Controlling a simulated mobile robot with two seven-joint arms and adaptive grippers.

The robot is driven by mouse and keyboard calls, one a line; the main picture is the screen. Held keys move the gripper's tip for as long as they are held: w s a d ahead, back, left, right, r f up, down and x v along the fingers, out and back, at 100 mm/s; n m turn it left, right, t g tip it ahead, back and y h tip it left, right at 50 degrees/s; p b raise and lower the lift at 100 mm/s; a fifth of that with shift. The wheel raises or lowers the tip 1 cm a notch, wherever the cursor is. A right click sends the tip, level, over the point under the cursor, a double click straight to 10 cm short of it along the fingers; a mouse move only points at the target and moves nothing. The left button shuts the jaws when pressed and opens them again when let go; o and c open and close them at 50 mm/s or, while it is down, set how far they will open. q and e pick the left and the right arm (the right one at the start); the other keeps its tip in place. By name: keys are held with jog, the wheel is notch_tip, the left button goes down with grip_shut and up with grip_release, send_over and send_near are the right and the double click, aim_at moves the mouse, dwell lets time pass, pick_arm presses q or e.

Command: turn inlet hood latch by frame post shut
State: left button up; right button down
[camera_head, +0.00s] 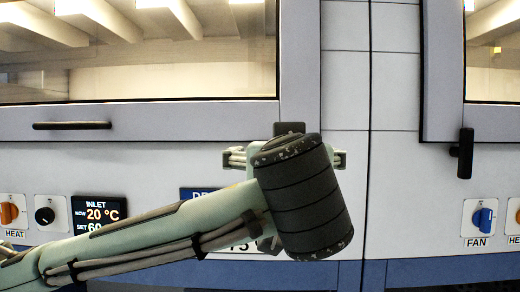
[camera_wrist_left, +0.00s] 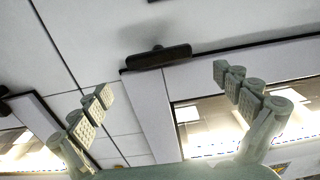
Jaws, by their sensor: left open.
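The inlet hood latch is a dark bar handle (camera_wrist_left: 160,57) at the hood frame's lower corner by the post. In the left wrist view it lies roughly along the hood's lower edge, so about level. In the head view only a dark piece of it (camera_head: 290,127) shows above my wrist. My left gripper (camera_wrist_left: 162,83) is open, with its fingers spread to either side of the latch and apart from it. In the head view my left gripper (camera_head: 288,157) is mostly behind my wrist, with fingertips showing at both sides. Whether the latch touches the frame is hidden.
The inlet hood (camera_head: 200,118) has a long dark pull handle (camera_head: 72,125). A second hood at right has its own upright latch (camera_head: 466,153). Knobs and an inlet display (camera_head: 98,213) sit on the panel below. The pale post (camera_head: 345,70) between hoods is clear.

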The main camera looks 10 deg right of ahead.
pick_arm(q)
jog(key=x, duration=0.4)
jog(key=shift+w+d+p, duration=0.15)
jog(key=shift+w+p, duration=0.2)
pick_arm(e)
notch_tip(320, 180, down, 2)
jog(key=shift+f, duration=0.2)
pick_arm(q)
jog(key=shift+c, duration=0.2)
jog(key=c, duration=1)
jog(key=shift+o, duration=0.2)
jog(key=shift+f, duration=0.1)
